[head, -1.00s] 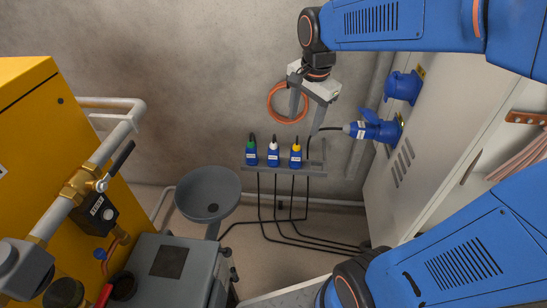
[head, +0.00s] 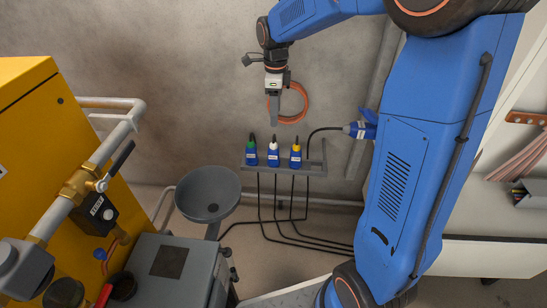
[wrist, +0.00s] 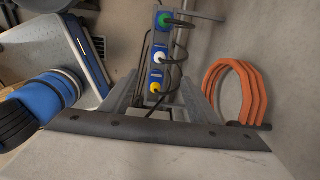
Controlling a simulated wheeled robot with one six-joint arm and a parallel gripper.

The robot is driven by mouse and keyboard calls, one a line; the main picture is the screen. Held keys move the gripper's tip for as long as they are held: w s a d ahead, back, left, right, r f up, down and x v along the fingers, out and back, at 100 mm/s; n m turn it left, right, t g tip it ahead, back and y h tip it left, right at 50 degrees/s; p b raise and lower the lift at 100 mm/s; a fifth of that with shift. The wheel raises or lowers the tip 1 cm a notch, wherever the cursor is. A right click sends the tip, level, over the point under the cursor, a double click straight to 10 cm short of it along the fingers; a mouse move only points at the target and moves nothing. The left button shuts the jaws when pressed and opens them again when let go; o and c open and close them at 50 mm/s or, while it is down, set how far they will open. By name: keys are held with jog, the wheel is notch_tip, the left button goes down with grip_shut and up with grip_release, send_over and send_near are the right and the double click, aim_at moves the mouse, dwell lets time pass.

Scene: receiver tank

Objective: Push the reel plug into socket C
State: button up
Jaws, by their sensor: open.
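Three blue plugs stand in a grey rack on the back wall: one with a green top (head: 252,152), one with a white top (head: 273,152) and one with a yellow top (head: 295,154). They also show between the fingers in the wrist view: green (wrist: 165,19), white (wrist: 158,57), yellow (wrist: 154,87). Another blue plug (head: 358,130) with a black cable points right, toward the cabinet; my arm hides its far end and the cabinet sockets. Labels are too small to read, so I cannot tell which is the reel plug. My gripper (head: 274,113) is open and empty above the rack.
An orange hose coil (head: 294,102) hangs on the wall close behind my gripper, and right of it in the wrist view (wrist: 235,88). A grey funnel (head: 208,195) stands left of the rack. A yellow cabinet (head: 40,150) with pipes is at far left. Black cables run below the rack.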

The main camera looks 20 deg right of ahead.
aim_at(274, 149)
notch_tip(274, 149, down, 12)
jog(key=shift+f, duration=0.1)
dwell(0.7)
jog(key=shift+f, duration=0.1)
jog(key=shift+a+f, duration=0.15)
jog(key=shift+f, duration=1.15)
jog(key=shift+a+f, duration=0.15)
jog(key=shift+f, duration=1.1)
jog(key=c, duration=1.1)
jog(key=shift+w+r, duration=0.1)
jog(key=shift+r, duration=0.05)
jog(key=shift+c, duration=0.2)
notch_tip(274, 149, up, 10)
jog(key=shift+f, duration=0.1)
